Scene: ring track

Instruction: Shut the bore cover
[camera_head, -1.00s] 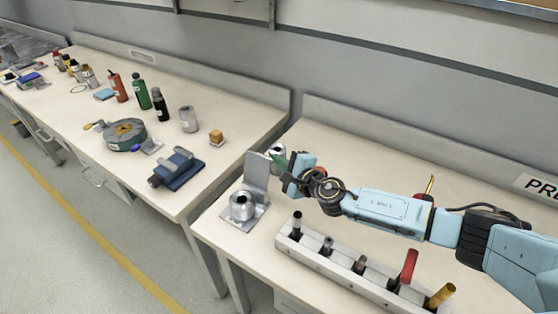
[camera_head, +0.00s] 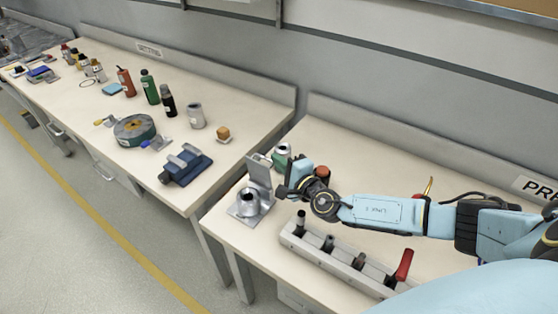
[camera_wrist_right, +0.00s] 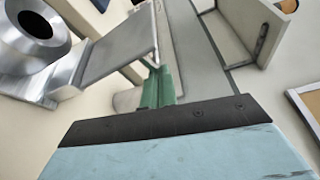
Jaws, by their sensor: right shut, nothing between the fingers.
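The bore cover (camera_head: 258,170) is a flat grey plate that stands up, open, at the back of a metal base. The silver bored cylinder (camera_head: 248,198) sits in front of it with its bore uncovered. In the right wrist view, the cylinder (camera_wrist_right: 35,35) is at upper left and the cover (camera_wrist_right: 120,50) is beside it. My right gripper (camera_head: 281,190) is shut and empty, close to the cover's right side in the head view; I cannot tell whether they touch. Its green fingers (camera_wrist_right: 158,85) show in the wrist view. My left gripper is not in view.
A long grey rack (camera_head: 335,258) with several upright tools stands in front of my right arm. A green can (camera_head: 282,155) and a red-topped object (camera_head: 322,171) stand behind the gripper. A blue vise-like block (camera_head: 187,165) is on the left table, across a gap.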

